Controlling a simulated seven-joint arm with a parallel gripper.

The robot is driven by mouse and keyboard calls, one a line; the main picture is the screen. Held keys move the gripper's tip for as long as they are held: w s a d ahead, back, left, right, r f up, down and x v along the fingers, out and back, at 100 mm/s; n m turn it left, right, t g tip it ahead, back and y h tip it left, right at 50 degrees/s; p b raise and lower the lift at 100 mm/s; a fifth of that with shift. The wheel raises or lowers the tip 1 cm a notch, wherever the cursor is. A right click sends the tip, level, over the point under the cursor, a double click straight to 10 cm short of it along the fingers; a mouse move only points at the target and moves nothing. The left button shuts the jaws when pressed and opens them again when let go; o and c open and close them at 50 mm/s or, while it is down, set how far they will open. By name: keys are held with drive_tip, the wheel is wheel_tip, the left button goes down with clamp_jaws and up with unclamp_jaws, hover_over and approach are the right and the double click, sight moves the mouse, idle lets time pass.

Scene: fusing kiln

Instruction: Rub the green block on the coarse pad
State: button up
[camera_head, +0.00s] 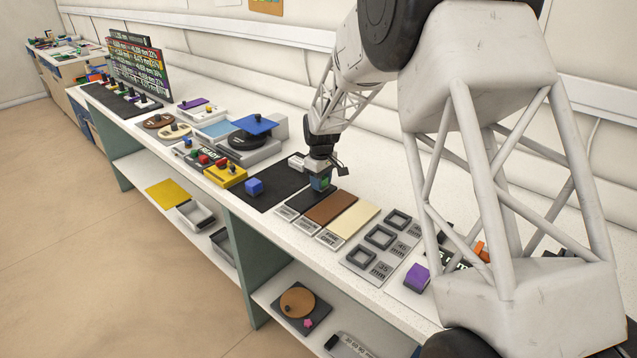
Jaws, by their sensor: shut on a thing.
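My gripper (320,176) points down over the row of pads and is shut on the green block (320,184), which is mostly covered by the fingers. The block is at the far end of the dark pad (303,201), the leftmost of three pads. I cannot tell if it touches the pad. The dark pad's label is too small to read; it lies beside a brown pad (330,208) and a cream pad (352,219) labelled fine grit, so it appears to be the coarse one.
A blue block (254,187) stands on a black mat (275,189) to the left. A grey plate with square frames (379,238) and a purple block (417,278) are to the right. A yellow box (226,174) with buttons is further left. My arm hides part of the right bench.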

sight(302, 201)
idle(0.5)
drive_tip(key=shift+s+a, duration=0.7)
drive_tip(key=shift+s, duration=0.1)
drive_tip(key=shift+s+a, duration=0.8)
drive_tip(key=shift+s+a, duration=0.1)
drive_tip(key=shift+a, duration=0.05)
drive_tip(key=shift+s+a, duration=0.65)
drive_tip(key=shift+s+a, duration=0.1)
idle(0.3)
drive_tip(key=shift+s+a, duration=0.7)
drive_tip(key=shift+d, duration=0.1)
